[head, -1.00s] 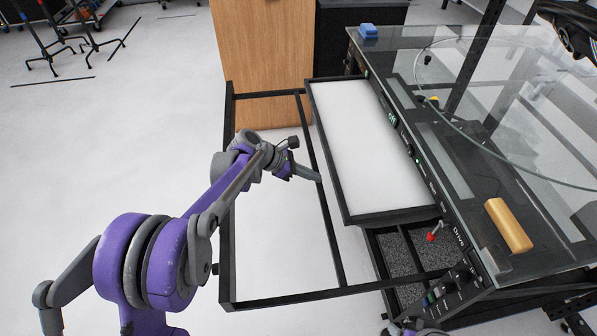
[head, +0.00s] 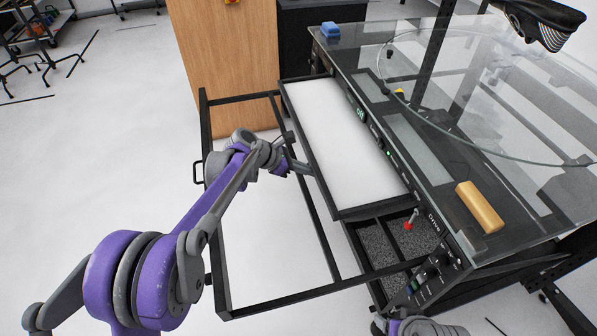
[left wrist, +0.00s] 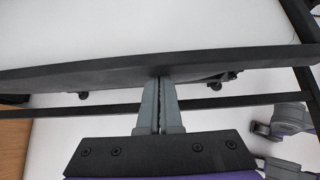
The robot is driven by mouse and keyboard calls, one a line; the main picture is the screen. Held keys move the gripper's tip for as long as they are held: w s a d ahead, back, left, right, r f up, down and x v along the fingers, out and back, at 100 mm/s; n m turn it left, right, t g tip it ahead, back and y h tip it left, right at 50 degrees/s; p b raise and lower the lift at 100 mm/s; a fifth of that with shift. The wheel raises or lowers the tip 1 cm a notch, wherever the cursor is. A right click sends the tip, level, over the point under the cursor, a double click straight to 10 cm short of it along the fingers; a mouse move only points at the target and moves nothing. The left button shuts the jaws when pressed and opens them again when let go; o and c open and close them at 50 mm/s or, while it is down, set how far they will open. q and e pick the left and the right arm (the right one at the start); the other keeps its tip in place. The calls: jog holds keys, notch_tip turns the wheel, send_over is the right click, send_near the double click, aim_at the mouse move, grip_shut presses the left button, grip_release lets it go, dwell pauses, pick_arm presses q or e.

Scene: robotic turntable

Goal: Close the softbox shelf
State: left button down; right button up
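The softbox shelf (head: 345,135) is a white panel in a black rim, pulled out from the left side of the turntable table (head: 450,110). My left gripper (head: 308,170) is at the middle of the shelf's outer left rim. In the left wrist view its two grey fingers (left wrist: 160,105) are together, with nothing between them. Their tips meet the shelf's black rim (left wrist: 160,65), seemingly touching it. My right gripper's fingers do not show; only part of my right arm (head: 415,326) is in view at the bottom edge.
An empty black drawer frame (head: 212,240) extends out below the shelf, around my left forearm. A wooden cabinet (head: 225,65) stands behind. Open floor lies left.

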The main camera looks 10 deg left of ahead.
aim_at(374, 153)
pick_arm(q)
jog(key=w+d, duration=0.2)
jog(key=d, duration=0.4)
jog(key=w+d, duration=0.3)
jog(key=d, duration=0.4)
jog(key=w+d+p, duration=0.1)
jog(key=w+d, duration=0.2)
jog(key=d, duration=0.4)
jog(key=shift+w+d, duration=0.15)
jog(key=shift+d, duration=0.05)
